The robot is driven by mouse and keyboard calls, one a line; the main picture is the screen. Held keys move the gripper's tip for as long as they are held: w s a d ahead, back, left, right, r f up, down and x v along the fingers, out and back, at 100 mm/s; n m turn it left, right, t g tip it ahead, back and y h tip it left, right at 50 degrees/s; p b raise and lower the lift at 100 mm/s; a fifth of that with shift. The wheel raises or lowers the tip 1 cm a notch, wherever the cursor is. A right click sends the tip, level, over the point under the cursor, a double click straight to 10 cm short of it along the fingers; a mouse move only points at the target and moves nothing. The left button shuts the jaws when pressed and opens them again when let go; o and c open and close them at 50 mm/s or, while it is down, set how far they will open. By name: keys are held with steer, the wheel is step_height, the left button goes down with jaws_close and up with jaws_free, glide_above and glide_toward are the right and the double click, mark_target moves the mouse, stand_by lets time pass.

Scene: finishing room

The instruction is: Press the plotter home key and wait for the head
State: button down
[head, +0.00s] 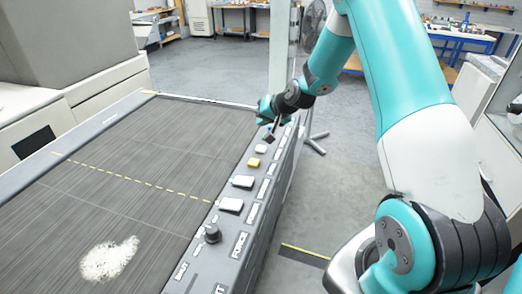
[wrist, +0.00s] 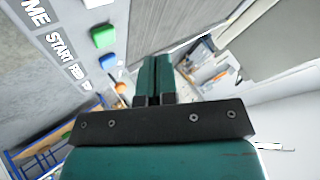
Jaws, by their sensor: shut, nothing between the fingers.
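The plotter (head: 130,170) has a flat dark bed and a grey key panel along its right side. In the wrist view, a white key (wrist: 97,3) sits beside a label ending in "ME", partly cut off by the top edge. A green key (wrist: 103,37) sits beside "START", with a blue key (wrist: 107,60) after it. My gripper (head: 270,136) is over the far part of the panel in the head view. It is shut and empty, its fingers (wrist: 153,75) together to the right of the keys in the wrist view. I cannot make out the plotter head.
A yellow key (head: 253,162), two white keys and a black knob (head: 212,233) lie along the nearer panel. A white patch (head: 108,260) lies on the bed. A standing fan (head: 313,20) is behind my arm. Grey floor to the right of the plotter is open.

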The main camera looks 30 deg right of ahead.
mark_target(263, 147)
step_height(263, 147, down, 7)
steer(key=b, duration=0.4)
steer(key=shift+r, duration=0.15)
stand_by(1.7)
steer(key=shift+f+b, duration=0.4)
steer(key=shift+b, duration=0.05)
steer(key=shift+f+b, duration=0.45)
steer(key=shift+f, duration=0.1)
stand_by(0.4)
steer(key=shift+r, duration=0.15)
steer(key=shift+r+p, duration=0.6)
steer(key=shift+r, duration=0.2)
